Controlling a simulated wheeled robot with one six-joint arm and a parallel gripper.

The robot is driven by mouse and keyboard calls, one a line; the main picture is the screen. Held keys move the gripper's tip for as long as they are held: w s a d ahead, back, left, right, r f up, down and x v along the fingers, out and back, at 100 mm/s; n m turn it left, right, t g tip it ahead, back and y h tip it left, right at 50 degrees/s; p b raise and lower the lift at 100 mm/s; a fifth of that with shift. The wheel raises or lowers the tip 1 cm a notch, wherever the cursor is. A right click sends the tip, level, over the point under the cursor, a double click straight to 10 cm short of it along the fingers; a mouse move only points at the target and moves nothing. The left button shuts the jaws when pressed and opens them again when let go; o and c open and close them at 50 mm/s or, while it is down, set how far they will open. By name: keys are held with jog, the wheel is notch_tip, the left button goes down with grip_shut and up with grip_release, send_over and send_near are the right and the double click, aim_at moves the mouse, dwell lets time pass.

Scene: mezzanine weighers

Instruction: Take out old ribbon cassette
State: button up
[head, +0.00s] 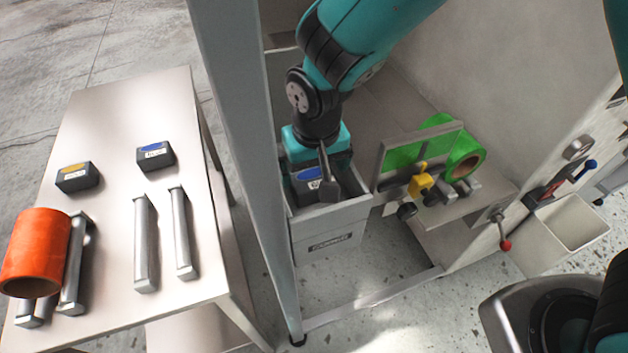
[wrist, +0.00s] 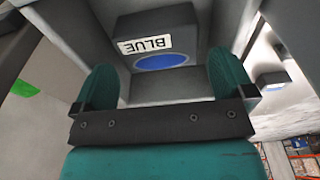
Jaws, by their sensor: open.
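A dark cassette with a blue oval and a white label (head: 307,187) sits inside an open grey drawer-like box (head: 329,222). The wrist view shows this cassette (wrist: 185,22) with its label reading BLUE, upside down. My gripper (wrist: 164,88) is open, with its two teal fingers spread and nothing between them touching the cassette that I can see. In the head view my gripper (head: 318,160) points down into the box over the cassette and hides part of it.
On the left table (head: 108,220) stand a yellow-marked cassette (head: 77,177), a blue-marked cassette (head: 155,156), an orange roll (head: 36,252) and several metal bars. A grey post (head: 240,150) stands left of the box. A green roll (head: 464,160) and yellow clip (head: 420,182) are at its right.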

aim_at(314, 178)
jog(key=shift+w+f+p, duration=0.2)
jog(key=shift+f+p, duration=0.6)
jog(key=shift+f, duration=1.55)
jog(key=c, duration=0.6)
jog(key=shift+c, duration=0.3)
jog(key=shift+r, duration=0.1)
